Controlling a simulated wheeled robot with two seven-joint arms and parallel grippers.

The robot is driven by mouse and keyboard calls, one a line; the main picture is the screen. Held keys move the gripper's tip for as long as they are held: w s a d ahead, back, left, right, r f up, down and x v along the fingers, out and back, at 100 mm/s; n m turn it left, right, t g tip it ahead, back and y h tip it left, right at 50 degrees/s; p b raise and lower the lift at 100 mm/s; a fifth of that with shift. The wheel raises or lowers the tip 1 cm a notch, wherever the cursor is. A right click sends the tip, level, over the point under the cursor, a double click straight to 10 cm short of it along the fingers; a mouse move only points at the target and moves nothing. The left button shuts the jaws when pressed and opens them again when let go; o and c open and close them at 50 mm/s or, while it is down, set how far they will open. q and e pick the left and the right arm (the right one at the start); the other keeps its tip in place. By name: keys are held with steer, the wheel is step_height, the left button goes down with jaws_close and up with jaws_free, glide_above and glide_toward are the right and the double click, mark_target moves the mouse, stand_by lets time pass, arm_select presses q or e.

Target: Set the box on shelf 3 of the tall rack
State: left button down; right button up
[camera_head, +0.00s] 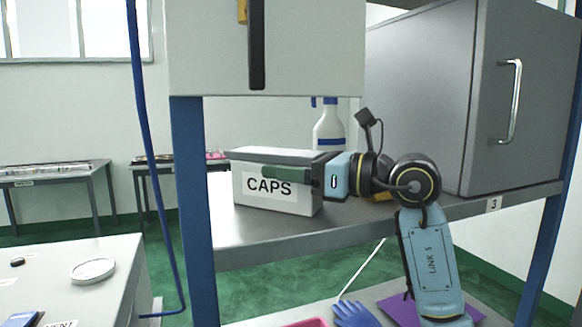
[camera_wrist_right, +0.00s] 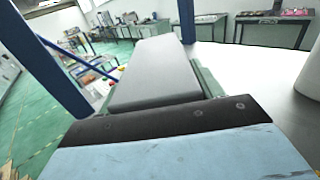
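The grey box (camera_head: 275,202) with a lid and a "CAPS" label is upright at shelf 3 (camera_head: 355,228) of the tall rack, behind its front edge. I cannot tell whether its base touches the shelf. My right gripper (camera_head: 274,173) reaches in from the right and is shut on the box, one green finger along the labelled side. In the right wrist view the box (camera_wrist_right: 158,72) lies between both fingers. My left gripper is not in view.
A white spray bottle (camera_head: 328,130) stands behind the box. A large grey cabinet (camera_head: 440,95) fills the shelf's right part. A blue rack post (camera_head: 194,200) is close at left, and a pale cabinet (camera_head: 265,50) hangs above. A blue glove (camera_head: 353,313) lies below.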

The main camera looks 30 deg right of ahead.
steer(key=shift+o, duration=1.2)
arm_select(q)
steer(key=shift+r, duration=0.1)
arm_select(e)
steer(key=shift+r, duration=0.1)
steer(key=shift+s+d+r, duration=0.1)
steer(key=shift+s+r, duration=0.05)
steer(key=b+v, duration=0.2)
steer(key=v, duration=0.8)
steer(key=shift+s+d, duration=0.5)
steer(key=shift+s, duration=0.15)
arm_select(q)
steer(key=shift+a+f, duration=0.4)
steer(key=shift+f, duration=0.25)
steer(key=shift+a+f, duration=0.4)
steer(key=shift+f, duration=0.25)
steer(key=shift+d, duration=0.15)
